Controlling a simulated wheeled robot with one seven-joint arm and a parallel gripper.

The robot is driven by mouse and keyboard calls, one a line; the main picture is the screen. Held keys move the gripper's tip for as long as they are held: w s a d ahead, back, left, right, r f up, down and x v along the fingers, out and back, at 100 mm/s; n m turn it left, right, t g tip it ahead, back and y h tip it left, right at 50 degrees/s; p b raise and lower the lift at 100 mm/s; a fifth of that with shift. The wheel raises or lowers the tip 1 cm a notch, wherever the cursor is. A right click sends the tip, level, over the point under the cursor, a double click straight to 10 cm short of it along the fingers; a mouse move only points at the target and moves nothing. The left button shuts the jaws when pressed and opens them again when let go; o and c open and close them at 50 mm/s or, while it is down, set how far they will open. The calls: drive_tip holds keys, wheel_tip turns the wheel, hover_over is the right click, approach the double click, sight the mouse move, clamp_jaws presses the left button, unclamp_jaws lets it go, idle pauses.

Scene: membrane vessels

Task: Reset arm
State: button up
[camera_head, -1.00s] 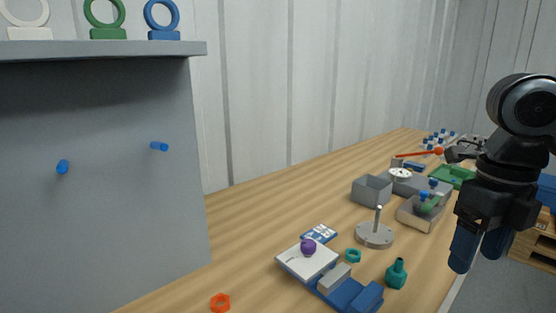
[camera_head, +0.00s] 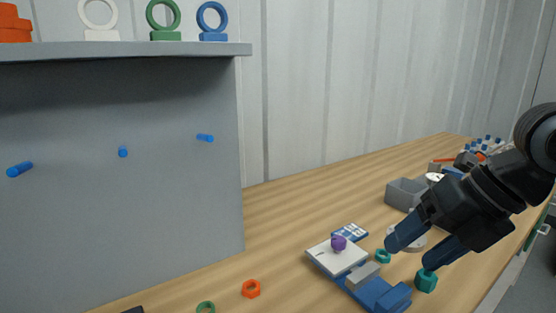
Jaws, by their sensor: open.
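My gripper (camera_head: 408,252) is at the right, on my black arm, with its two dark blue fingers pointing down and left. The fingers are apart, and I see nothing between them but parts of the table scene behind. They hang over the right part of the wooden table (camera_head: 285,215), near a teal bottle-like piece (camera_head: 426,281) and a teal ring nut (camera_head: 383,256). I cannot tell the exact height above them. The arm hides part of the grey round base (camera_head: 418,244) behind the fingers.
A white plate with a purple knob (camera_head: 338,243) sits by a blue fixture (camera_head: 378,293). An orange nut (camera_head: 251,288) and a green ring (camera_head: 206,307) lie front left. A grey box (camera_head: 402,194) stands behind. A grey panel (camera_head: 120,200) with blue pegs and a shelf fills the left.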

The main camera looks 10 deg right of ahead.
drive_tip(key=w+a+r+m+t+y, duration=0.2)
drive_tip(key=w+a+m+t+y, duration=0.1)
drive_tip(key=a+m+t, duration=0.3)
drive_tip(key=w+a+r+m+t+y, duration=0.1)
drive_tip(key=w+a+m+t+y, duration=0.2)
drive_tip(key=a+m, duration=0.55)
drive_tip(key=s+f+m+t+h, duration=0.1)
drive_tip(key=s+f+m+h, duration=0.2)
drive_tip(key=s+f+m, duration=0.2)
drive_tip(key=s+f+m+t+h, duration=0.1)
drive_tip(key=s+f+m+h, duration=0.2)
drive_tip(key=s+f+m, duration=0.2)
drive_tip(key=s+d+f+m+t+h, duration=0.1)
drive_tip(key=s+f+m+h, duration=0.2)
drive_tip(key=s+f+m, duration=0.1)
drive_tip(key=shift+s+f+m, duration=0.4)
drive_tip(key=shift+f+m, duration=0.3)
drive_tip(key=shift+m, duration=0.55)
drive_tip(key=s+d+f, duration=0.1)
drive_tip(key=s+d, duration=0.2)
drive_tip(key=s, duration=0.8)
drive_tip(key=s+d+f+m+g+h, duration=0.1)
drive_tip(key=s+d, duration=0.2)
drive_tip(key=s, duration=0.8)
drive_tip(key=shift+s+d+f+m+g, duration=0.15)
drive_tip(key=shift+d+f+m+g, duration=0.05)
drive_tip(key=shift+f+m+g, duration=0.15)
